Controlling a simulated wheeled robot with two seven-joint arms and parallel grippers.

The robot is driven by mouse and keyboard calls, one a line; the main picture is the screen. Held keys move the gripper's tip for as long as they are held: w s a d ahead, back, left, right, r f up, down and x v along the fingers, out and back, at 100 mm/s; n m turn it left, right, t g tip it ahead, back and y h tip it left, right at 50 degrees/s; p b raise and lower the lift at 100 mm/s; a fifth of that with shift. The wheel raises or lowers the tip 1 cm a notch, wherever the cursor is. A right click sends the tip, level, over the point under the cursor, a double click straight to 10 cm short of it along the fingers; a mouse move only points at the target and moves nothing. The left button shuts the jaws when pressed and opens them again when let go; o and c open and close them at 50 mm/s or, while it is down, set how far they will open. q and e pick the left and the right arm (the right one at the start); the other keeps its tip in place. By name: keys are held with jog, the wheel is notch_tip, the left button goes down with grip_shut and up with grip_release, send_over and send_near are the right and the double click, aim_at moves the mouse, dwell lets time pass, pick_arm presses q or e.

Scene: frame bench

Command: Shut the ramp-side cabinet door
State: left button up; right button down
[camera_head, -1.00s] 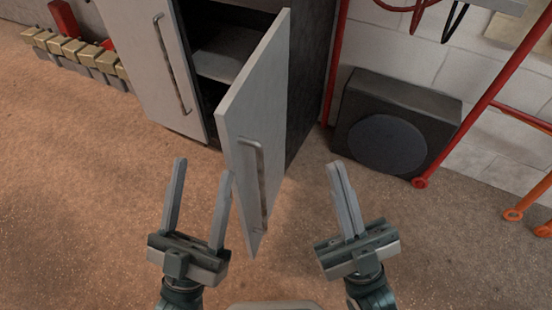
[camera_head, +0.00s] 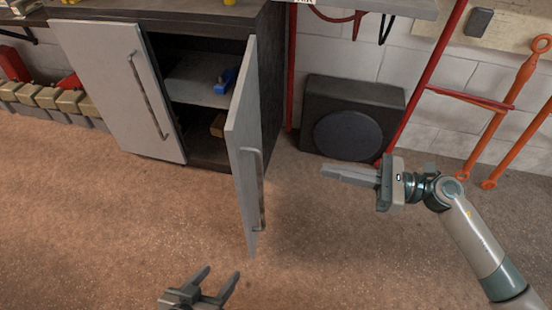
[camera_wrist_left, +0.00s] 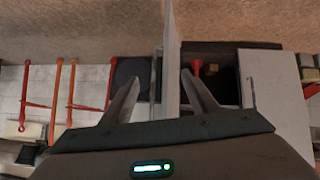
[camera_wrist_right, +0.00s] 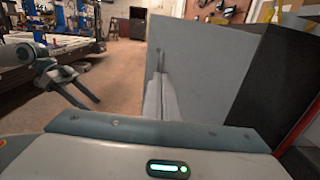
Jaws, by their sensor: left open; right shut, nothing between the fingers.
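The grey cabinet's right-hand door (camera_head: 245,140) stands open, swung out toward me; its bar handle (camera_head: 253,190) shows on the outer face. My right gripper (camera_head: 323,170) is shut and empty, to the right of the door, fingers pointing left at it with a gap in the head view. In the right wrist view the outer face (camera_wrist_right: 215,70) fills the space beyond the shut fingers (camera_wrist_right: 158,80). My left gripper (camera_head: 221,274) is open and low in front of the door. In the left wrist view the door (camera_wrist_left: 172,55) appears edge-on between its fingers, apparently beyond them.
The left cabinet door (camera_head: 115,85) is shut. A blue item (camera_head: 226,80) sits on the shelf inside. A black speaker-like box (camera_head: 350,115) stands right of the cabinet, with red and orange bars (camera_head: 500,110) beyond. Floor before the cabinet is clear.

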pick_arm(q)
jog(key=shift+s+f, duration=0.1)
pick_arm(e)
jog(key=shift+w+d+f, duration=0.1)
jog(key=shift+d, duration=0.05)
jog(key=p, duration=0.2)
send_near(260, 166)
jog(key=w+a+r, duration=0.3)
jog(key=a, duration=0.3)
pick_arm(q)
jog(key=s+a+f+g, duration=0.1)
jog(key=s+a+f+g+y, duration=0.1)
jog(key=shift+s+a, duration=0.2)
jog(key=shift+a, duration=0.1)
pick_arm(e)
jog(key=shift+s+d+r, duration=0.15)
jog(key=shift+s+r, duration=0.05)
jog(key=shift+s, duration=0.05)
pick_arm(q)
jog(key=shift+w+r, duration=0.1)
